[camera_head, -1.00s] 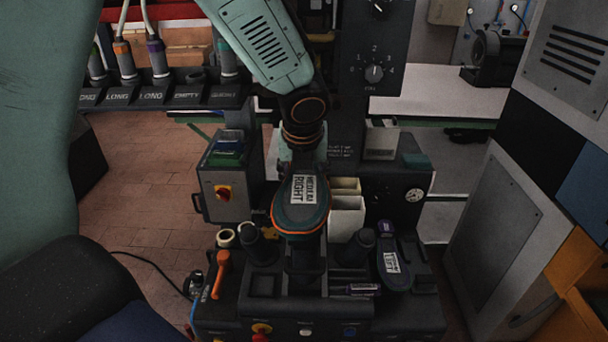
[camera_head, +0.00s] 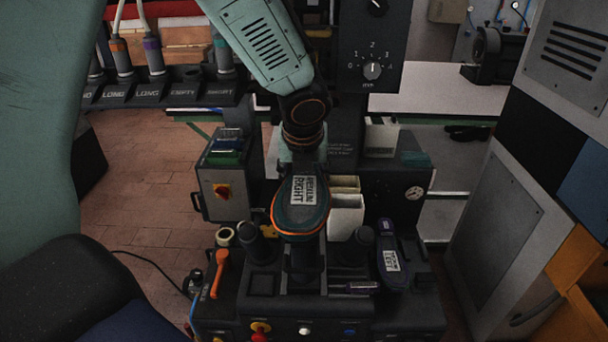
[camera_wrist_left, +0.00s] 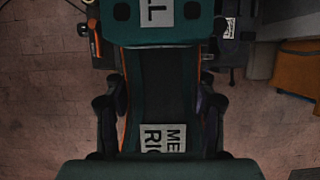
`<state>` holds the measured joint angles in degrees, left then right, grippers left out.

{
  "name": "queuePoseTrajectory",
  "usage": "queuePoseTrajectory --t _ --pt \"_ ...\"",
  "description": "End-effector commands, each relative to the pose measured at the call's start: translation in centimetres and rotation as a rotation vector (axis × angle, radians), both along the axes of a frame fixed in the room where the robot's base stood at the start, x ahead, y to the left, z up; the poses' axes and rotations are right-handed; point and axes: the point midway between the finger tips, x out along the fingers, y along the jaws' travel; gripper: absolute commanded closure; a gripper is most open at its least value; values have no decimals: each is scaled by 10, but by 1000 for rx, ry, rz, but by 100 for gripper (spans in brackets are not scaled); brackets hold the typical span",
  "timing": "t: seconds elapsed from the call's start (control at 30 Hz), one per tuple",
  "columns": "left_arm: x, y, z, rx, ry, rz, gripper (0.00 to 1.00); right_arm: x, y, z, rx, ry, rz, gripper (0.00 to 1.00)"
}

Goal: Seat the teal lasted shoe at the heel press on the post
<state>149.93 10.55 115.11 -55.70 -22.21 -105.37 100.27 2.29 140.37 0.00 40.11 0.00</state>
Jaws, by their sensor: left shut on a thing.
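The teal lasted shoe (camera_head: 287,218) has an orange edge and a white label reading "RIGHT" on its upward face. My left gripper (camera_head: 302,170) is shut on it, with its arm coming down from the top of the head view. In the left wrist view, the fingers of my left gripper (camera_wrist_left: 160,110) stand on either side of the shoe's dark middle (camera_wrist_left: 160,82). The shoe hangs over the middle of the dark press base (camera_head: 262,284). It hides what lies beneath it, so I cannot tell whether it touches the post. My right gripper is not in view.
Dark round-topped posts (camera_head: 257,245) stand left and right of the shoe. A dark purple-edged piece with a white label (camera_head: 390,262) lies at the right. White bins (camera_head: 346,215) stand close behind. An orange handle (camera_head: 219,272) is at the left and a grey cabinet (camera_head: 490,240) at far right.

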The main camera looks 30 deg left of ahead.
Motion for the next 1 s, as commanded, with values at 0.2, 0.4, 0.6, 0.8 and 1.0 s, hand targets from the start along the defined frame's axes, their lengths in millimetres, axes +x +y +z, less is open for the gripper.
queuePoseTrajectory --t 0.2,0.4,0.6,0.8,1.0 --pt "1 0 -1 0 -4 -1 88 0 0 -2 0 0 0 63" --pt "1 0 -3 0 -4 0 41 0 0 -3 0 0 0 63" --pt "0 0 -4 -1 -2 1 24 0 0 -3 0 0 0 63" --pt "0 0 -4 0 0 0 17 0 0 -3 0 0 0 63" --pt "-1 0 -5 -1 3 0 17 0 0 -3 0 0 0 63"
